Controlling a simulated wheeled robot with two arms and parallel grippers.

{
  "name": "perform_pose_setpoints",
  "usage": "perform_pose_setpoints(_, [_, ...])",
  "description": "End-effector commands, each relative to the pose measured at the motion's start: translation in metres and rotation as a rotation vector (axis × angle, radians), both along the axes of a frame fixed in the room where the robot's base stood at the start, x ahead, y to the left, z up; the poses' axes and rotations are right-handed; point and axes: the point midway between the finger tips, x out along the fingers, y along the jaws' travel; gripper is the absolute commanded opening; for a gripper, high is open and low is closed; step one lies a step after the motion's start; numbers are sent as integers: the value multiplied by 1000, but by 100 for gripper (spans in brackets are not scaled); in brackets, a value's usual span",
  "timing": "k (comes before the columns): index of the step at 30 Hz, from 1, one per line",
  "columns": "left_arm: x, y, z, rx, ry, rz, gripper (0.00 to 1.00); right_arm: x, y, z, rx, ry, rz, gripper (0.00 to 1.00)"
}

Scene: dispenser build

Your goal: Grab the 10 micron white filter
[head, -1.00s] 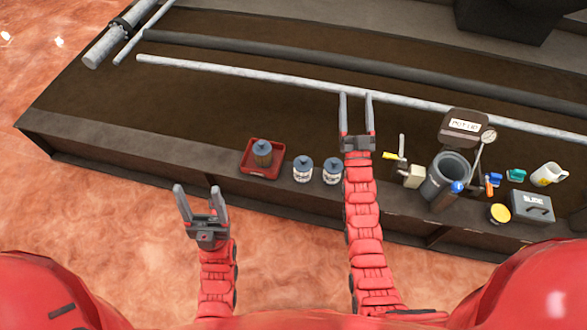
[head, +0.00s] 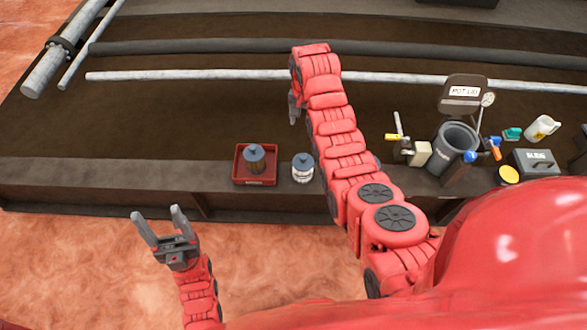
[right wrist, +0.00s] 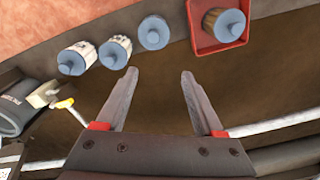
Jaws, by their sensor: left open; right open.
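Several filters with blue-grey caps stand in a row. One white-bodied filter (head: 303,170) stands right of the red tray in the head view; my right arm hides the others. The right wrist view shows three filters outside the tray: one nearest the tray (right wrist: 153,32), a middle one (right wrist: 115,52) and a far one (right wrist: 77,59). Their labels are too small to read, so I cannot tell which is 10 micron. My right gripper (right wrist: 160,74) is open and empty, over the bench with its fingers toward the row. My left gripper (head: 157,212) is open and empty, in front of the bench.
The red tray (head: 240,181) holds a brown filter (head: 254,158). To the right stand a grey pot (head: 455,145), a pot lid (head: 464,92), a white jug (head: 542,128) and a grey box (head: 533,164). Long pipes (head: 190,75) lie behind. The bench between the pipes and tray is clear.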

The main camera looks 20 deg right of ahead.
Motion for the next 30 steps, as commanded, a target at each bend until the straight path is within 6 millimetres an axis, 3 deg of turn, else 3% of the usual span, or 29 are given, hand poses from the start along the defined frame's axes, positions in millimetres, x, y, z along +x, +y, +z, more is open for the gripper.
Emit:
perform_pose_setpoints(5, [0,0,-3,0,0,0,66,-11,0,-9,3,57,-11,70])
perform_pose_setpoints(18, [0,0,-12,0,0,0,66,-12,0,-99,3,52,-9,70])
perform_pose_setpoints(30, [0,0,-17,0,0,0,66,-11,-1,-123,3,44,-9,70])
